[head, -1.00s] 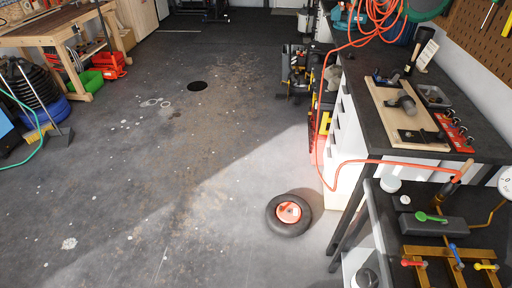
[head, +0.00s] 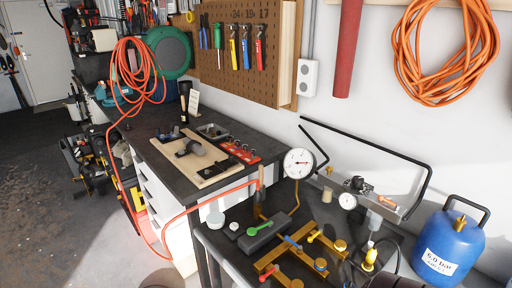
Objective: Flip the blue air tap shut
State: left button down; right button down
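The blue air tap (head: 292,242) is a small blue lever on the brass manifold (head: 283,257) on the dark bench at the lower middle of the head view. Its lever lies slantwise, towards the upper left. A red-handled tap (head: 268,273) is to its left and a yellow-handled tap (head: 314,235) to its right. A green lever (head: 260,227) lies on a dark block (head: 266,234) behind. A round pressure gauge (head: 298,163) stands behind the manifold. Neither of my grippers is in view.
An orange hose (head: 190,209) runs along the bench's left side. A blue gas cylinder (head: 449,248) stands at the right. A black-topped bench (head: 150,126) holds a wooden board (head: 190,160) and red-based parts (head: 240,152). A pegboard with tools (head: 240,45) hangs behind.

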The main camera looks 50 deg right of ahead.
aim_at(286, 238)
jog(key=z, duration=1.8)
